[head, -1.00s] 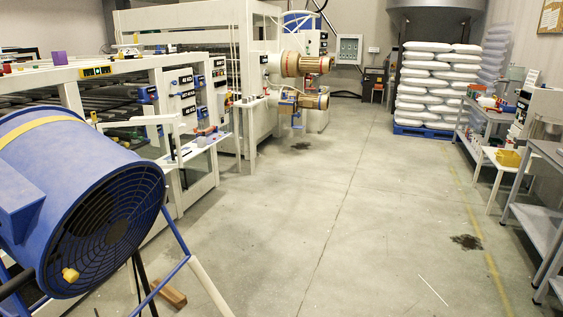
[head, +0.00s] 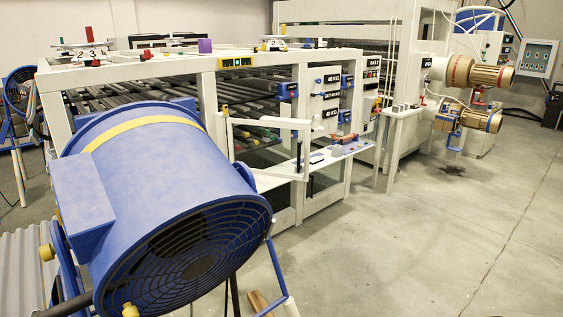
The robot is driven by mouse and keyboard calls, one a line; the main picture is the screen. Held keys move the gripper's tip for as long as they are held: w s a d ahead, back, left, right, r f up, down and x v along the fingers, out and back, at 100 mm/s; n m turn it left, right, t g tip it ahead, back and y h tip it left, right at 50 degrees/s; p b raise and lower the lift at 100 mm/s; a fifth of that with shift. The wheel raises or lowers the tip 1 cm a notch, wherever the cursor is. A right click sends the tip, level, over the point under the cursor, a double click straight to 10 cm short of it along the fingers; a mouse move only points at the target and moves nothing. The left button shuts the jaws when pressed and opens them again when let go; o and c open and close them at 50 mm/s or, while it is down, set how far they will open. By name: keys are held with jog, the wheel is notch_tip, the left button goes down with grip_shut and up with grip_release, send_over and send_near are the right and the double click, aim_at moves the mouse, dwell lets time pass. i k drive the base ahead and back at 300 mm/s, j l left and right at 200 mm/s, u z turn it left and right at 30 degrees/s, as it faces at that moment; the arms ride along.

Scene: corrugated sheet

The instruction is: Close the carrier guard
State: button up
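I cannot tell for sure which part is the carrier guard. A white hinged bar (head: 270,122) sticks out from the front of the white machine frame (head: 207,92), above a small white shelf (head: 325,158); it may be the guard. Grey rollers (head: 150,87) lie inside the frame. My gripper and arm are not in view.
A large blue drum fan (head: 165,175) on a stand fills the left foreground, before the machine. Corrugated sheet (head: 22,262) lies at the lower left. Motors (head: 478,75) stick out at the right. The concrete floor (head: 430,245) at the right is clear.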

aim_at(269, 121)
jog(key=i+l+u, duration=0.1)
jog(key=i+u, duration=0.25)
jog(key=i, duration=0.4)
jog(key=l+u, duration=0.35)
jog(key=l, duration=0.15)
jog(key=l+u, duration=0.3)
jog(key=l, duration=0.15)
jog(key=k+l+u, duration=0.15)
jog(key=l+u, duration=0.2)
jog(key=k+l+u, duration=0.15)
jog(key=l+u, duration=0.2)
jog(key=l, duration=0.2)
jog(key=i+l+u, duration=0.1)
jog(key=l+u, duration=0.65)
jog(key=l, duration=0.15)
jog(key=l+u, duration=0.8)
jog(key=l, duration=0.15)
jog(key=l+u, duration=0.35)
jog(key=l, duration=0.15)
